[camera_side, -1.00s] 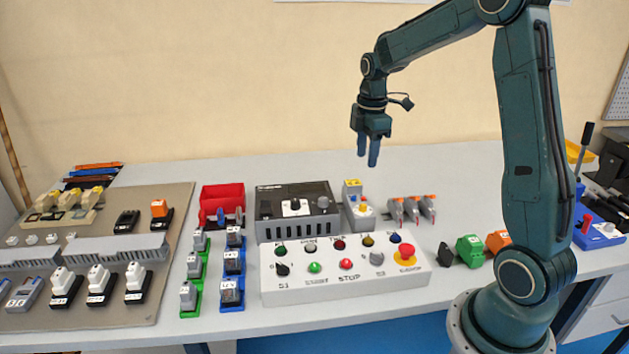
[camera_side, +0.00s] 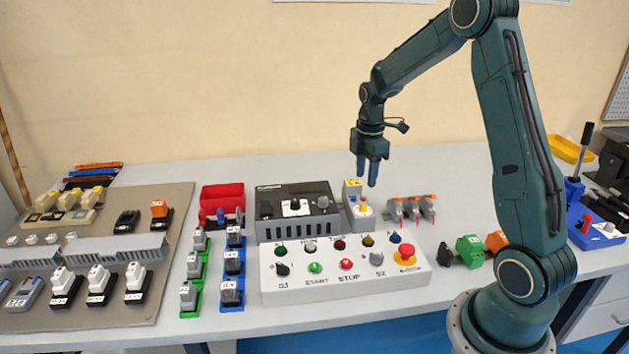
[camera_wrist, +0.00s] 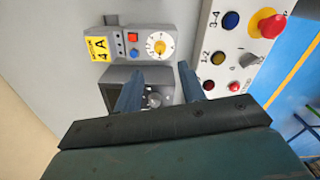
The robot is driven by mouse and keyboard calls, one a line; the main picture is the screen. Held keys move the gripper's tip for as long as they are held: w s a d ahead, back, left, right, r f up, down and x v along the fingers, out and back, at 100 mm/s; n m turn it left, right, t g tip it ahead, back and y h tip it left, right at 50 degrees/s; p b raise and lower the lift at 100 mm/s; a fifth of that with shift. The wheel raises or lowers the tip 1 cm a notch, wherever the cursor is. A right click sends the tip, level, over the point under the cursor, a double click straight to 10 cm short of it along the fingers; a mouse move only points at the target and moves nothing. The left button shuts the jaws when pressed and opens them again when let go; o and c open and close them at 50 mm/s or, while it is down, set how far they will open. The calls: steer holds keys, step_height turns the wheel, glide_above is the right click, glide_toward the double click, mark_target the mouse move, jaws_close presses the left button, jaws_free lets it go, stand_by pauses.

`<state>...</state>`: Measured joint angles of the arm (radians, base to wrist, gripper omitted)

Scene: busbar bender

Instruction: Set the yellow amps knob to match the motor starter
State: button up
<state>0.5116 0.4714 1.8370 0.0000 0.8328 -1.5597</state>
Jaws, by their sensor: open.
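The motor starter (camera_side: 356,214) is a small grey box standing upright behind the button panel. It shows in the wrist view (camera_wrist: 118,48) with a yellow label (camera_wrist: 99,48) reading "4 A". Its yellow-orange amps knob (camera_wrist: 160,47) sits on a white round dial with marks around it. The knob also shows in the side view (camera_side: 363,206). The knob's exact pointing cannot be told. My gripper (camera_side: 367,178) is open and empty, pointing down above the starter, apart from the knob. In the wrist view its fingers (camera_wrist: 158,80) reach toward the dial.
A grey-black box with a dial (camera_side: 295,209) stands left of the starter. Orange-handled grey parts (camera_side: 412,208) stand to the right. The white button panel (camera_side: 345,278) with a red mushroom button lies in front. A red bin (camera_side: 222,198) is farther left. Bench behind is clear.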

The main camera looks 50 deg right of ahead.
mark_target(363, 205)
step_height(363, 205, down, 9)
steer(key=shift+r, duration=0.1)
stand_by(0.3)
jaws_close()
